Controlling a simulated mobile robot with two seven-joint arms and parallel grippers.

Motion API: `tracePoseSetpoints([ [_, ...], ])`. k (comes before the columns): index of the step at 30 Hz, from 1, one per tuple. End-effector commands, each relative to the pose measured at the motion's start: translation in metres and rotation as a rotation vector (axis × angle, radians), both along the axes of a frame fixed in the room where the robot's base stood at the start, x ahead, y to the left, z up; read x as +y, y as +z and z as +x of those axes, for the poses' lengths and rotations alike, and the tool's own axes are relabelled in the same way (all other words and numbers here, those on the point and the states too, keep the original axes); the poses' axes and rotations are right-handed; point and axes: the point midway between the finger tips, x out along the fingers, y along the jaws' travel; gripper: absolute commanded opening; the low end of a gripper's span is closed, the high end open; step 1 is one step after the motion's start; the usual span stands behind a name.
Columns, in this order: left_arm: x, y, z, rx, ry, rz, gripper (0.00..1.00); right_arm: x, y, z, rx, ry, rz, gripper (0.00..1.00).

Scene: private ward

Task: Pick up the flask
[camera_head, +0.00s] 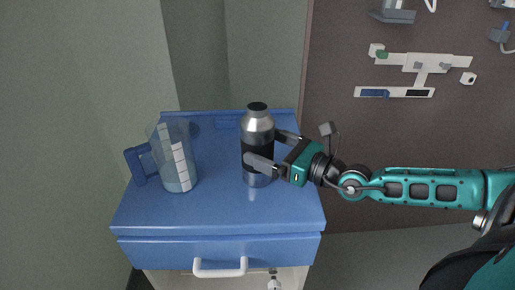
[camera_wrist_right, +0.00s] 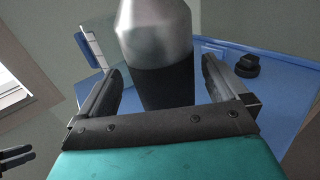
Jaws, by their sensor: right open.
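The flask (camera_head: 257,128) is a silver bottle with a black cap and a dark band. It stands upright on the blue top of the bedside cabinet (camera_head: 220,212). My right gripper (camera_head: 262,148) reaches in from the right, with its fingers on either side of the flask at the dark band. In the right wrist view the flask (camera_wrist_right: 155,35) stands between the two open fingers of my right gripper (camera_wrist_right: 161,85), with a gap visible on the right. Whether the left finger touches it is unclear.
A clear measuring jug (camera_head: 178,165) with a blue handle stands left of the flask on the cabinet. A raised blue edge runs along the back of the top. A white drawer handle (camera_head: 220,268) is on the front. The wall panel (camera_head: 415,75) carries white fittings.

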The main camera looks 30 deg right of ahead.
Motion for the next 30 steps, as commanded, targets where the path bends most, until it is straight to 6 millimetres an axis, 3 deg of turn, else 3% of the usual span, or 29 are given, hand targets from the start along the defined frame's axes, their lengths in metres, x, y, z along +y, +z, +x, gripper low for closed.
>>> tracePoseSetpoints([
  [12, 0.000, 0.012, 0.004, -0.011, 0.000, 0.000, 0.43, 0.014, 0.007, 0.040, -0.004, -0.001, 0.002, 1.00],
  [23, 0.001, 0.011, 0.003, -0.007, 0.001, 0.000, 0.43, 0.016, 0.005, 0.044, -0.001, 0.000, -0.001, 1.00],
  [30, 0.001, 0.009, 0.000, -0.001, 0.002, 0.001, 0.43, 0.016, 0.005, 0.044, -0.001, 0.000, -0.001, 0.77],
])
